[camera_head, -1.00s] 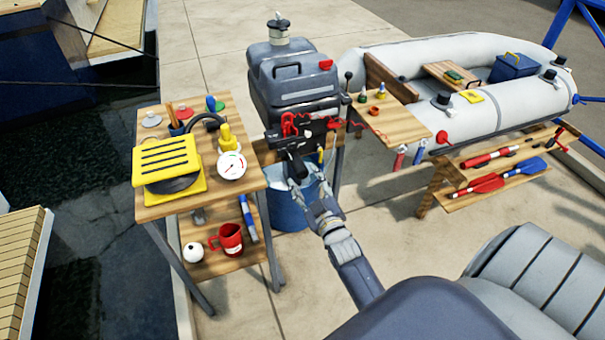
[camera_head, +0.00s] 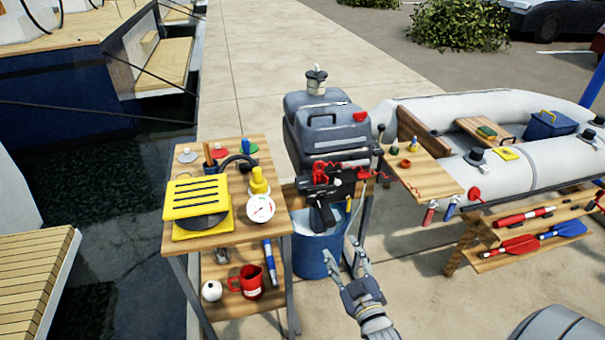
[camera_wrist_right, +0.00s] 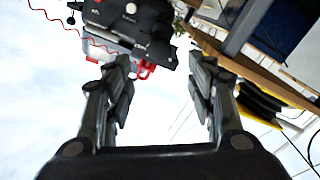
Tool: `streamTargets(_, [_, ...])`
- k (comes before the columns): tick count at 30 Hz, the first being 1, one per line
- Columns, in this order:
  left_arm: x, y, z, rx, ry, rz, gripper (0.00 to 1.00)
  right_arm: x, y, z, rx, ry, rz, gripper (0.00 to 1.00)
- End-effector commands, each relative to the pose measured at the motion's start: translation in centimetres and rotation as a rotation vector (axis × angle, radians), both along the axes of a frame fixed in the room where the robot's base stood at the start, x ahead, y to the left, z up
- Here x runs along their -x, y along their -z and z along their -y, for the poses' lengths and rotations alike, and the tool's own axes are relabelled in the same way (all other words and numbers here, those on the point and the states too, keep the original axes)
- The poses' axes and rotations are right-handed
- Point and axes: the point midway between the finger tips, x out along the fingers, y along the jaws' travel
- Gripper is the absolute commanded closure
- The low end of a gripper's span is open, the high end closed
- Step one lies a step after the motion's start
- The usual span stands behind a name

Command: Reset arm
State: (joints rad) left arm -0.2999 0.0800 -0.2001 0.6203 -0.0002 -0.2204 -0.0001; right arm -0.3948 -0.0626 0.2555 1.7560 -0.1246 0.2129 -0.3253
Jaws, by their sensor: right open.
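My right gripper (camera_head: 345,262) is in the lower middle of the head view, in front of and to the right of the blue bucket (camera_head: 318,262). It is open and empty. In the right wrist view its two fingers (camera_wrist_right: 160,85) stand apart with nothing between them. A black device with red parts (camera_head: 328,185) is mounted above the bucket, apart from the fingers. It also shows at the top of the wrist view (camera_wrist_right: 130,25). My left gripper is not in view.
At right are an inflatable boat (camera_head: 535,155) and a bench with paddles (camera_head: 480,265). Dark water lies at far left.

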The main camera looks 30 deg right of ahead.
Motion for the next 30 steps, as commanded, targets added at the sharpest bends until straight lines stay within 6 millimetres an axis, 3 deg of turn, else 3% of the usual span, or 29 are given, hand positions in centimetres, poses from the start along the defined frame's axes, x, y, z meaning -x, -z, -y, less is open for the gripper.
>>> streamTargets(5, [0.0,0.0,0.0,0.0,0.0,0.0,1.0,0.0,0.3,-0.1,-0.003,-0.002,-0.005,0.49])
streamTargets(8, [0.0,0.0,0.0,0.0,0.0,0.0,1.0,0.1,2.4,-0.7,-0.03,-0.012,-0.047,0.49])
streamTargets(11, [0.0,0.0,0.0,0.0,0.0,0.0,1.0,0.5,7.2,-2.2,-0.089,-0.033,-0.144,0.49])
streamTargets(16, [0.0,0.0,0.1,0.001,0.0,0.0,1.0,3.9,18.8,-6.2,-0.217,-0.078,-0.4,0.49])
streamTargets(20, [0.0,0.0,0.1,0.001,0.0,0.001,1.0,8.7,27.1,-9.0,-0.298,-0.095,-0.612,0.49])
streamTargets(24, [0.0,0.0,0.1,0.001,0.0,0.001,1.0,15.9,34.8,-11.3,-0.361,-0.096,-0.85,0.49])
streamTargets(27, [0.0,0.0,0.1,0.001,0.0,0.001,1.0,22.1,39.2,-12.1,-0.387,-0.081,-1.022,0.49])
streamTargets(30, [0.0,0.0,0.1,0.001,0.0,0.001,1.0,28.1,42.4,-12.1,-0.4,-0.056,-1.178,0.49])
